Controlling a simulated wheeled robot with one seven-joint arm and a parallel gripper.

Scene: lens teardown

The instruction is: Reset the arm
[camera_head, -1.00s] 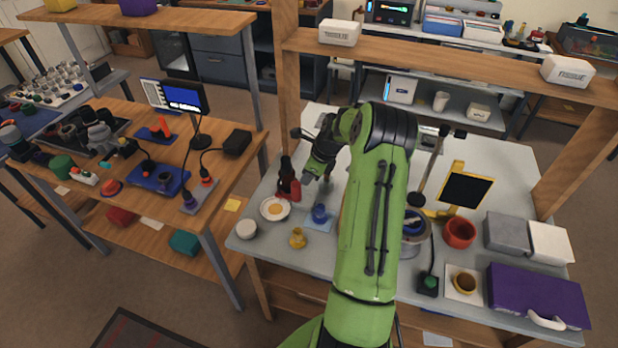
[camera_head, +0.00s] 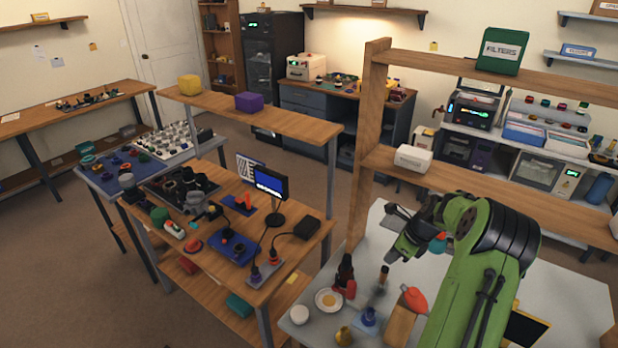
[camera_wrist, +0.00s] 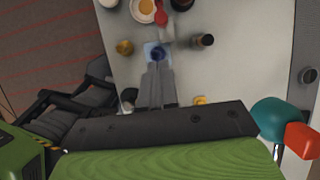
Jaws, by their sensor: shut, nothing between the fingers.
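My gripper (camera_head: 397,257) hangs over the grey-white table at the right of the head view. In the wrist view its two grey fingers (camera_wrist: 157,88) are together with nothing between them. They point toward a small blue part (camera_wrist: 158,52) on a light blue pad, which also shows in the head view (camera_head: 369,316). I cannot tell the height between them, but no contact shows. My green arm is bent and hides much of the table's right side.
Close by are a dark-and-red bottle (camera_head: 346,275), a dish with a yellow centre (camera_head: 328,299), a white round pot (camera_head: 299,314), a brass part (camera_head: 343,335) and an orange-red bulb (camera_head: 414,298). A wooden post (camera_head: 368,150) and shelf (camera_head: 480,185) stand behind. A wooden workbench (camera_head: 215,270) is at left.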

